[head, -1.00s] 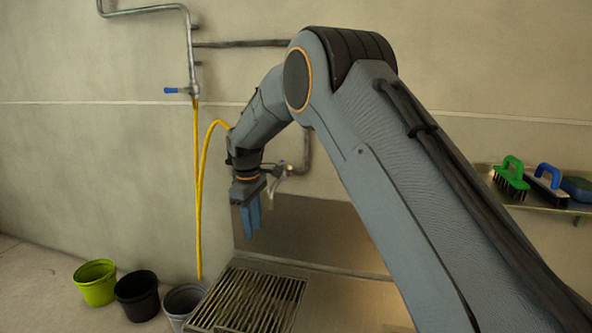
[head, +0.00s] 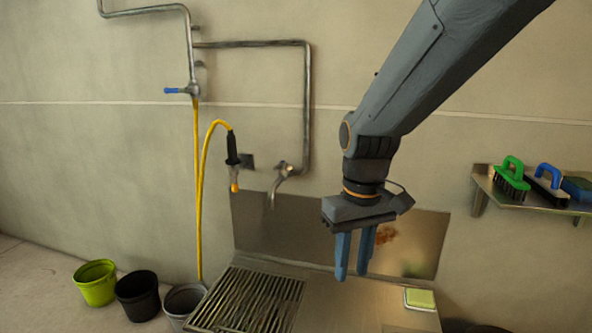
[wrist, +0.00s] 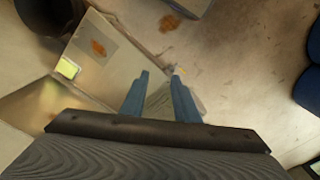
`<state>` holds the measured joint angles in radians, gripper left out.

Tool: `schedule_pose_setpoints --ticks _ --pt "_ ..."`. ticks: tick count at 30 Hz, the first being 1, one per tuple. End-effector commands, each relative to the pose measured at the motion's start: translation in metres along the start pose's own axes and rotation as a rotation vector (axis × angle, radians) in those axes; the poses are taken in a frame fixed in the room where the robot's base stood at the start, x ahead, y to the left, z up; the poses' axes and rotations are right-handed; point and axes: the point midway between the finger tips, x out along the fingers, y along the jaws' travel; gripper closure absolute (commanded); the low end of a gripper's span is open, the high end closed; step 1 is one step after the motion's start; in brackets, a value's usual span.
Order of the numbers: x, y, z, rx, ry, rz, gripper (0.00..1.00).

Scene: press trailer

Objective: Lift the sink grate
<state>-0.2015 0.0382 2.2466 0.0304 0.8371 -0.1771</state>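The sink grate (head: 246,299), a set of dark metal bars, lies flat over the left part of the metal sink (head: 345,305) in the head view. Its near edge is close to the bottom of the picture. My gripper (head: 353,274) hangs to the right of the grate, above the plain right part of the sink, with its blue fingers pointing down. The fingers are apart with nothing between them, also in the wrist view (wrist: 160,82). I cannot make out the grate in the wrist view.
A yellow-green sponge (head: 420,298) lies on the sink's right side. A yellow hose (head: 198,200) and a tap (head: 284,172) are on the wall behind. Green (head: 95,284), black (head: 138,296) and grey (head: 184,300) buckets stand left. A shelf (head: 535,198) with brushes is at right.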

Motion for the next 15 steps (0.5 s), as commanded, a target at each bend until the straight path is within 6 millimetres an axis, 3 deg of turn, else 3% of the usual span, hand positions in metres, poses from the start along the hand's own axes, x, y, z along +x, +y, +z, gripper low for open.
schedule_pose_setpoints --ticks 3,15 --pt "0.003 0.003 0.038 0.081 -0.001 -0.005 0.72" --pt "0.019 0.001 0.123 0.271 -0.005 -0.014 0.72"
